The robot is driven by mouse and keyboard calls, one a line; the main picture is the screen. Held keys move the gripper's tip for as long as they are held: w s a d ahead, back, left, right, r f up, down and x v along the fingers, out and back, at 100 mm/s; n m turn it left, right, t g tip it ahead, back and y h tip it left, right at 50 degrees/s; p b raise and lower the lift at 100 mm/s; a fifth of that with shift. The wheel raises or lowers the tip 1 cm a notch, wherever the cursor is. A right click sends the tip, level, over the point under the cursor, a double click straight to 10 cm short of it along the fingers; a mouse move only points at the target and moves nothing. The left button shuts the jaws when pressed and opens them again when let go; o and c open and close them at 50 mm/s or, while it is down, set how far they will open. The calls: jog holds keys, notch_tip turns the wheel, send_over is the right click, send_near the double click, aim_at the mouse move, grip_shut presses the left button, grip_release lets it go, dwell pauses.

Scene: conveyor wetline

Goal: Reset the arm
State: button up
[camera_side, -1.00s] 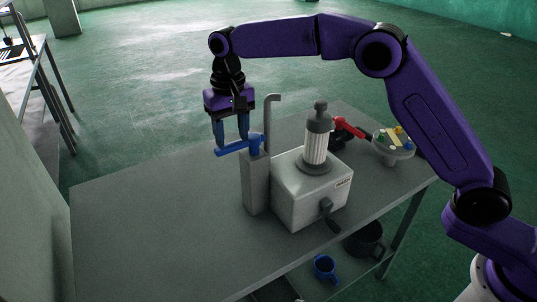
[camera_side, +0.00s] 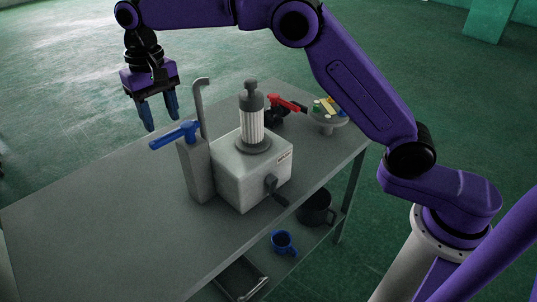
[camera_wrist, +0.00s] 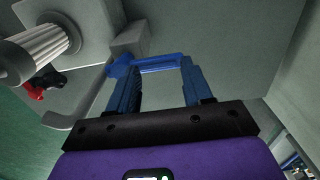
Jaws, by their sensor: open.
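My gripper (camera_side: 158,115) is open, with blue fingers pointing down, above the back left part of the table. A blue lever handle (camera_side: 175,136) sits on top of a grey post and points left. It is just below and to the right of my fingers, and I see a gap between them in the side view. In the wrist view the blue handle (camera_wrist: 158,63) shows beyond my fingertips, and the gripper (camera_wrist: 160,72) holds nothing. The grey post (camera_side: 197,172) stands upright with a curved spout pipe (camera_side: 202,105) behind it.
A white box machine (camera_side: 240,180) with a ribbed cylinder (camera_side: 251,125) stands right of the post. A red-handled tool (camera_side: 287,103) and a round stand with small coloured pieces (camera_side: 328,118) are farther back. A blue mug (camera_side: 283,242) and dark pot (camera_side: 316,208) sit below. The left tabletop (camera_side: 100,215) is clear.

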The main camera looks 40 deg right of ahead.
jog(key=s+d+n, duration=0.3)
jog(key=s+d, duration=0.1)
jog(key=s, duration=0.5)
jog(key=s+d+n, duration=0.4)
jog(key=s, duration=0.5)
jog(key=s+d+f+n, duration=0.2)
jog(key=s+d, duration=0.6)
jog(key=s, duration=0.1)
jog(key=s+d+f+n, duration=0.3)
jog(key=s+d, duration=0.5)
jog(key=s, duration=0.2)
jog(key=shift+s+d+n, duration=0.15)
jog(key=shift+s+n, duration=0.1)
jog(key=shift+n, duration=0.05)
